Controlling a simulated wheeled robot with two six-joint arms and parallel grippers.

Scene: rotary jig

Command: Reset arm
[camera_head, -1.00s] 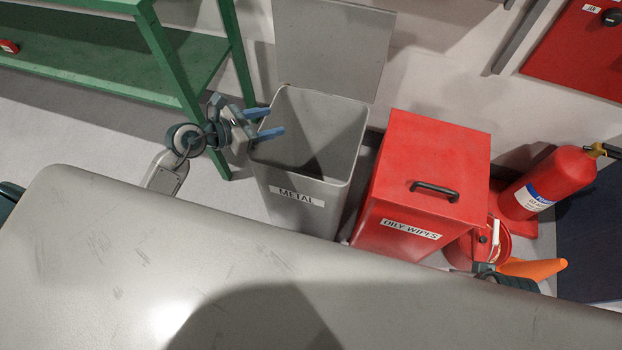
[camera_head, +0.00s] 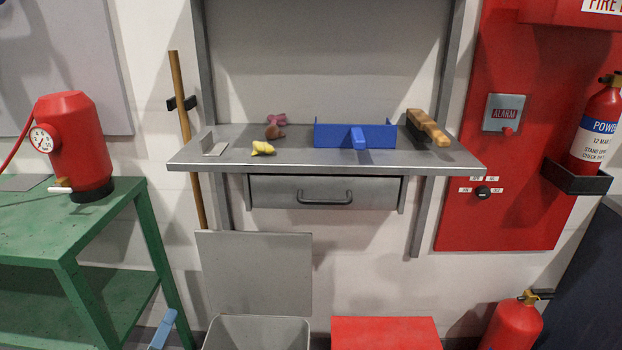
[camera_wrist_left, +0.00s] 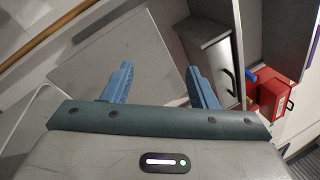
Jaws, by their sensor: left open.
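My left gripper (camera_head: 164,328) shows only as a blue finger at the bottom edge of the head view, in front of the green bench's leg and left of the grey metal bin (camera_head: 256,322). In the left wrist view both blue fingers of the left gripper (camera_wrist_left: 158,68) are spread wide with nothing between them. A flat grey surface lies beyond them. The rest of the left arm is out of the head view. My right gripper does not show.
A grey shelf (camera_head: 330,166) holds a blue tray (camera_head: 338,133), a brush (camera_head: 430,128), a yellow crumpled piece (camera_head: 262,148) and other small items. Below stand the raised bin lid (camera_head: 256,272), a red bin (camera_head: 386,334) and an extinguisher (camera_head: 513,324). A green bench (camera_head: 75,222) stands left.

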